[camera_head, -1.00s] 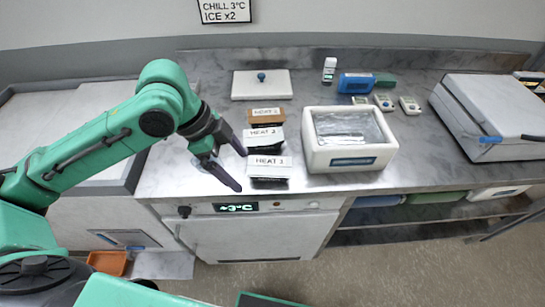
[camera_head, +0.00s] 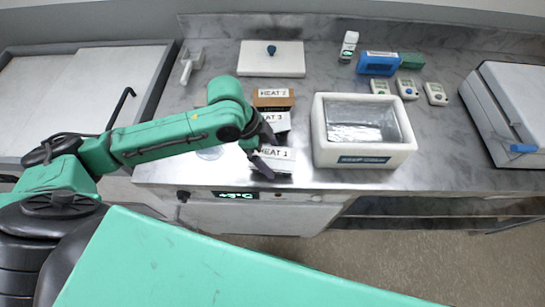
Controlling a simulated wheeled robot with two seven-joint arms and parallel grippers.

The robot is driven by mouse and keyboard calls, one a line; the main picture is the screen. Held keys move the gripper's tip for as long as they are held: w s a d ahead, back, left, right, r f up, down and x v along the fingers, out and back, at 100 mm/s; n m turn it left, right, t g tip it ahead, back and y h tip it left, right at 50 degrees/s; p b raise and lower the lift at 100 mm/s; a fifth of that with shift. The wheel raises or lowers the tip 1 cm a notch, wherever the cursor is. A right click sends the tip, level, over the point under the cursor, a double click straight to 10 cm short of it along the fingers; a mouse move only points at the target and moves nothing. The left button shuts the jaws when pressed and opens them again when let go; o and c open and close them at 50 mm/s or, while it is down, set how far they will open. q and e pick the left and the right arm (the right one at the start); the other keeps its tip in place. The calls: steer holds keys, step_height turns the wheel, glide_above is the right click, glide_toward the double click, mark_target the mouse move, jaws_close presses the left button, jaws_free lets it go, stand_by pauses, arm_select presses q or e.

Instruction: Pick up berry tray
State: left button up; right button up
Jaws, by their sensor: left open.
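I cannot pick out a berry tray in this view. My left gripper (camera_head: 264,155) is open at the left side of the box labelled HEAT 1 (camera_head: 280,154), near the counter's front edge. Its fingers overlap the box's left end in the picture; whether they touch it I cannot tell. Behind that box stand one labelled HEAT 3 (camera_head: 277,121) and a brown one labelled HEAT 2 (camera_head: 273,97). To their right is an open white insulated box (camera_head: 364,158) with silvery contents. My right gripper is out of view.
A white lid (camera_head: 270,62) with a dark knob lies at the back. A blue box (camera_head: 377,63), a green block (camera_head: 411,61), a white bottle (camera_head: 348,47) and small meters (camera_head: 407,89) stand behind the insulated box. A large grey case (camera_head: 510,110) stands at the right.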

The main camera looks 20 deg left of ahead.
arm_select(q)
steer(key=shift+s+d+f, duration=0.1)
steer(key=shift+d+f, duration=0.2)
steer(key=shift+f, duration=0.35)
steer(key=c, duration=1.2)
steer(key=shift+r, duration=0.1)
